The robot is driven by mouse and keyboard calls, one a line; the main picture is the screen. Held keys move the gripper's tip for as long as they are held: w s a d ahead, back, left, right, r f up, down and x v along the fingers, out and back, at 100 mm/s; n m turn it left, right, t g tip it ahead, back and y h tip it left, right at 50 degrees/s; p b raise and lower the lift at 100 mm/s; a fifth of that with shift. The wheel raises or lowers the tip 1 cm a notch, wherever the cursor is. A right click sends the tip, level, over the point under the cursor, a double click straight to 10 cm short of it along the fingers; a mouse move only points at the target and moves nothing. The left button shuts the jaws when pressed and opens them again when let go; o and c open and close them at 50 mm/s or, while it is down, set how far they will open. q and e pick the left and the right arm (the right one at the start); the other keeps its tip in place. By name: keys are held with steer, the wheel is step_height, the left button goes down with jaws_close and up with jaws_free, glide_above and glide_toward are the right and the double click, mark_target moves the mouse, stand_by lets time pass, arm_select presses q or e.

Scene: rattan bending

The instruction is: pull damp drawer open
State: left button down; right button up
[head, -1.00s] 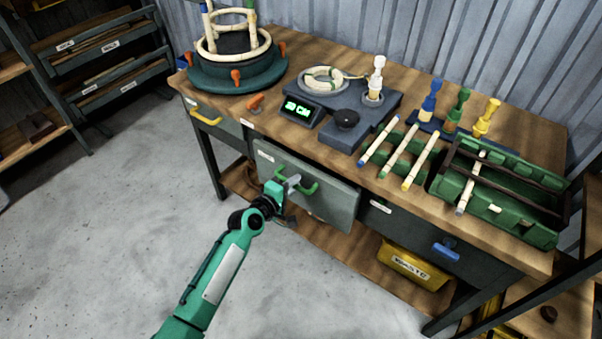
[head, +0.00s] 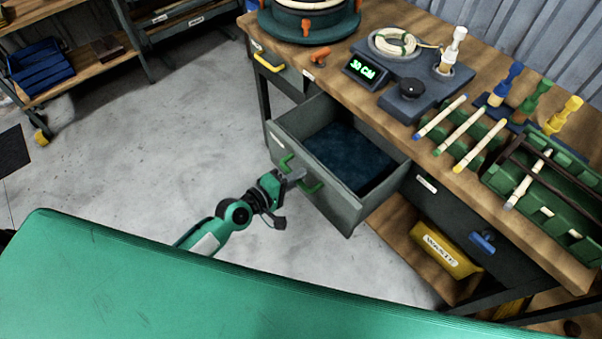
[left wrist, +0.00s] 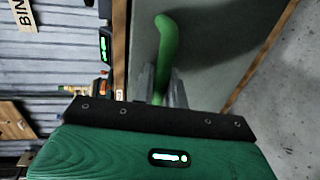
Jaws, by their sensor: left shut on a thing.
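The drawer with the green handle (head: 318,213) stands well out from the workbench, and a dark blue lining (head: 350,158) shows on its floor. My left gripper (head: 292,178) is at the drawer front, shut on the green handle (head: 312,187). In the left wrist view the green handle (left wrist: 165,45) runs between the two grey fingers (left wrist: 162,85). The fingers hide part of the handle. My right gripper is not in view.
The workbench (head: 333,87) bears a scale with a green display (head: 366,69), a green rack of rods (head: 470,135) and a green tray (head: 545,200). A yellow waste bin (head: 447,250) sits below. Grey floor to the left is clear.

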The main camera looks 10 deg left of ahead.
arm_select(q)
steer(key=c, duration=1.5)
jaws_free()
steer(key=b+v, duration=0.2)
steer(key=v, duration=1.1)
steer(key=shift+s+a, duration=0.25)
steer(key=shift+s, duration=0.05)
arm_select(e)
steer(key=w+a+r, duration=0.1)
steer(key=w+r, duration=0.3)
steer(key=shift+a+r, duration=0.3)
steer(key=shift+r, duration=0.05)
